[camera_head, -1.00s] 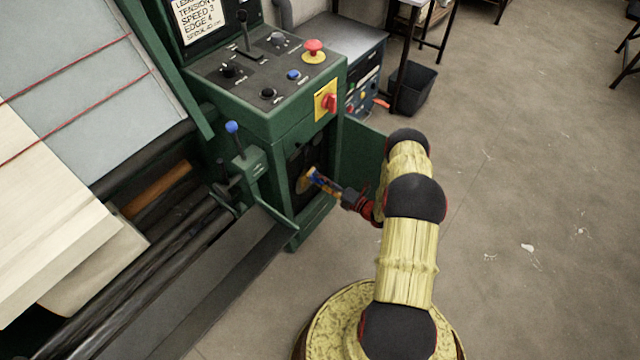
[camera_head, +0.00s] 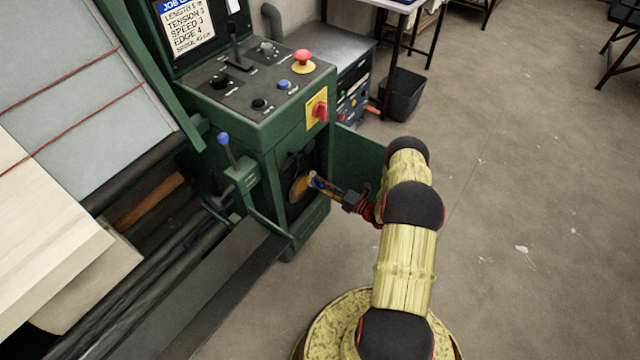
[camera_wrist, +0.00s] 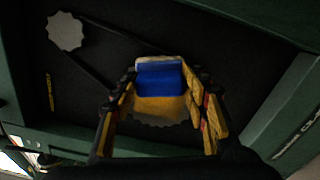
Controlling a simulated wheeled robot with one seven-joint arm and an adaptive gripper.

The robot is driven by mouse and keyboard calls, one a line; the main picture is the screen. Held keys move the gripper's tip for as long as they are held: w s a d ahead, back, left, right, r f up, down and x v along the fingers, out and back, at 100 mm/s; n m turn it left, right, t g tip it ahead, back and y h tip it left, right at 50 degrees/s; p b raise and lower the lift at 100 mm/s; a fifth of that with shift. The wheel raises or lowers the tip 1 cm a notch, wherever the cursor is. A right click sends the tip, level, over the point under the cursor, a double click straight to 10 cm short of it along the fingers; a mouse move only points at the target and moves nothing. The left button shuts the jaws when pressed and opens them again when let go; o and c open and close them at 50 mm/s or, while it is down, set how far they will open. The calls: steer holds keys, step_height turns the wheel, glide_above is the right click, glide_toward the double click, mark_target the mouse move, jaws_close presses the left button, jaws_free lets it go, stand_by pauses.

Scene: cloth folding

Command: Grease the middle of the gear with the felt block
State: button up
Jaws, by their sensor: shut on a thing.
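My gripper (camera_head: 324,185) is shut on the block and reaches into the bay from the right. In the wrist view my gripper's yellow-and-black fingers (camera_wrist: 164,82) flank the block. The block is at the gear's face; whether it touches I cannot tell.
A second, pale gear (camera_wrist: 66,31) is at the upper left of the dark bay, with a belt running from it. The open green door (camera_head: 358,158) stands right of the bay. A blue-knobbed lever (camera_head: 223,139) is at its left.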

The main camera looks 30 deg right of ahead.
steer(key=shift+v, duration=2.4)
steer(key=shift+s, duration=0.1)
steer(key=v, duration=0.2)
steer(key=shift+s, duration=0.4)
